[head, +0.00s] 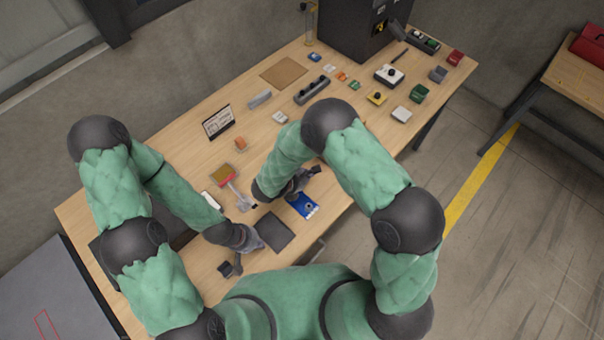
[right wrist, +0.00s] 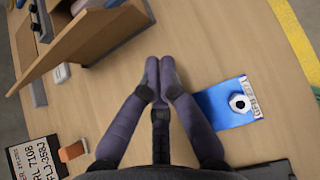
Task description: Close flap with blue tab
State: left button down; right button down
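No flap with a blue tab can be made out for certain. A blue plate (head: 303,206) with a white nut-like ring and a label lies near the table's front edge. It also shows right of the fingers in the right wrist view (right wrist: 215,108). My right gripper (right wrist: 160,65) points over bare wood, its fingertips close together with nothing seen between them. In the head view it is partly hidden by its own arm. My left gripper (head: 236,262) is low over the table's near left part, left of a dark square pad (head: 276,231). Its finger opening is unclear.
A dark cabinet (head: 345,28) stands at the back of the wooden table (head: 190,135). A black label card (head: 218,122), an orange block (head: 240,144) and a red-yellow piece (head: 222,173) lie left of centre. Several small blocks fill the far right.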

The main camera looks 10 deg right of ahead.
pick_arm(q)
jog(key=shift+s, duration=0.1)
pick_arm(e)
jog(key=x, duration=0.3)
jog(key=shift+d+f, duration=0.1)
jog(key=shift+d, duration=0.05)
pick_arm(q)
jog(key=shift+r+p, duration=0.35)
jog(key=shift+r, duration=0.2)
pick_arm(e)
jog(key=shift+w+d+r, duration=1)
jog(key=shift+d+r, duration=0.2)
jog(key=shift+d, duration=0.05)
pick_arm(q)
jog(key=shift+r, duration=0.1)
pick_arm(e)
jog(key=shift+r, duration=0.15)
pick_arm(q)
jog(key=shift+r+p, duration=0.2)
jog(key=shift+p, duration=0.25)
pick_arm(e)
jog(key=shift+w+d+r+y, duration=0.1)
jog(key=shift+d+r+y, duration=0.05)
jog(key=shift+y, duration=0.25)
